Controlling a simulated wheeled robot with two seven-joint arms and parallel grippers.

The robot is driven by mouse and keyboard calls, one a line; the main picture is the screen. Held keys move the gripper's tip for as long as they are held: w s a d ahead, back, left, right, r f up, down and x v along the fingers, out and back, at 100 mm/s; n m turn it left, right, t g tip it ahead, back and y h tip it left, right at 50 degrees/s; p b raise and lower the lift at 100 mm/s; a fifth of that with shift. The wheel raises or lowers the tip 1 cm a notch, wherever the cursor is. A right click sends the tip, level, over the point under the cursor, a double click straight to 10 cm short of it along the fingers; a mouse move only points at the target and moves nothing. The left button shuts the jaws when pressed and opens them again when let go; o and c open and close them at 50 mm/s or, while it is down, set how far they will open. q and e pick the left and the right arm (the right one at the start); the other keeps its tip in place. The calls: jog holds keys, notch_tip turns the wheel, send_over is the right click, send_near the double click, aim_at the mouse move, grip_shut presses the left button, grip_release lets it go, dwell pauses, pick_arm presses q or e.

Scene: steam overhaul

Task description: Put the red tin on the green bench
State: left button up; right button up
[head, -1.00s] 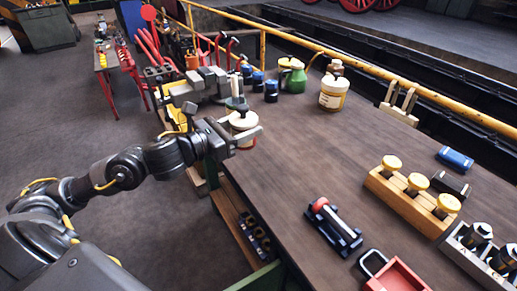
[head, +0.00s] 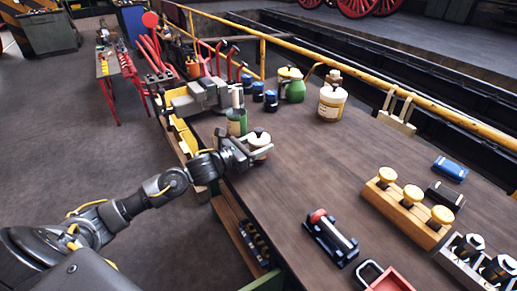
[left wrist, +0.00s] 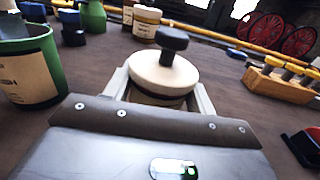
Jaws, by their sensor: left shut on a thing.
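My left gripper (head: 257,150) is shut on a tin (head: 260,139) with a cream lid and a dark knob. In the left wrist view the lid (left wrist: 163,75) sits between the two fingers, upright or nearly so. The tin's body is mostly hidden, so I cannot make out its red colour. The bench (head: 300,175) has a dark wooden top and green parts on its frame. The held tin is over the bench's left part, near the edge; I cannot tell whether it touches the top. My right gripper is not in view.
A green tin (head: 236,122) stands close behind the held tin, left in the wrist view (left wrist: 30,75). A vise (head: 205,94), blue jars, a green can (head: 295,86) and a cream tin (head: 332,101) stand farther back. The middle of the bench top is clear.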

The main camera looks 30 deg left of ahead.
pick_arm(q)
jog(key=shift+f, duration=1.15)
jog(key=o, duration=1.2)
jog(key=shift+s, duration=0.1)
jog(key=shift+o, duration=1.1)
jog(key=b+v, duration=0.2)
jog(key=v, duration=0.9)
jog(key=shift+s+a, duration=0.1)
jog(key=shift+s, duration=0.15)
jog(key=shift+s+a, duration=0.1)
jog(key=shift+s, duration=0.1)
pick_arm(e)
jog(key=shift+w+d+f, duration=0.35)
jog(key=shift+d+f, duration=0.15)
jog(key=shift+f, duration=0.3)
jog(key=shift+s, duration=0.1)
